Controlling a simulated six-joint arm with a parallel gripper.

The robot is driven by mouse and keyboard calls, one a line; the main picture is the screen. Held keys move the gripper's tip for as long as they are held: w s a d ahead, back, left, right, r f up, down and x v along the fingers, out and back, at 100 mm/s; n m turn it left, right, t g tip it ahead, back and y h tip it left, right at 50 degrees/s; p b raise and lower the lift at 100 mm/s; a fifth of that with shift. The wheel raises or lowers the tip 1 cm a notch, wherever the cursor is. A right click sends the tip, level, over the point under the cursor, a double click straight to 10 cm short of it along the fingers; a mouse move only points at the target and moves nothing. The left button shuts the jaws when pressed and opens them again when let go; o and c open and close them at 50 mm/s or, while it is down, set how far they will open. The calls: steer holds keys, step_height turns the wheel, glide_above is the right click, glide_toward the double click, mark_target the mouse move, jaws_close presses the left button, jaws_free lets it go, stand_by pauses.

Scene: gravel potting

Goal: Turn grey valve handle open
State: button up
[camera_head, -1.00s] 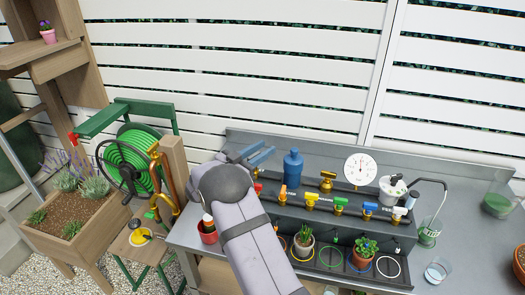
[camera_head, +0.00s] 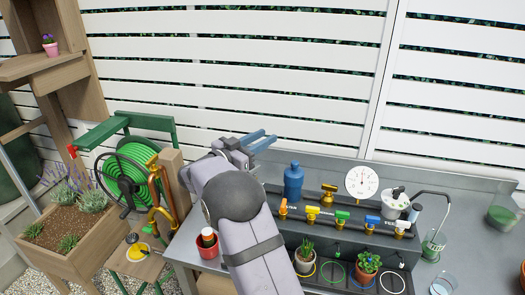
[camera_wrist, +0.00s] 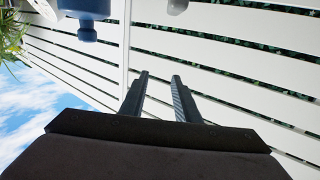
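A row of valves with coloured handles runs along the dark manifold on the bench. The pale grey-white handle (camera_head: 403,225) is at the right end, beside the blue one (camera_head: 373,220). I cannot make out its exact angle at this size. My gripper (camera_head: 266,139) is at the upper left of the manifold, raised in front of the fence and well apart from the grey handle. In the wrist view its two fingers (camera_wrist: 160,90) are spread with nothing between them. The wrist view does not show the grey handle.
A blue canister (camera_head: 293,183), a brass valve (camera_head: 328,194), a round gauge (camera_head: 362,182) and a white-topped pot (camera_head: 395,202) stand behind the handles. A curved metal spout (camera_head: 436,200) rises at the right. Potted plants (camera_head: 367,266) stand in front.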

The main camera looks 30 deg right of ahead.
steer(key=shift+r, duration=0.45)
steer(key=shift+w, duration=0.1)
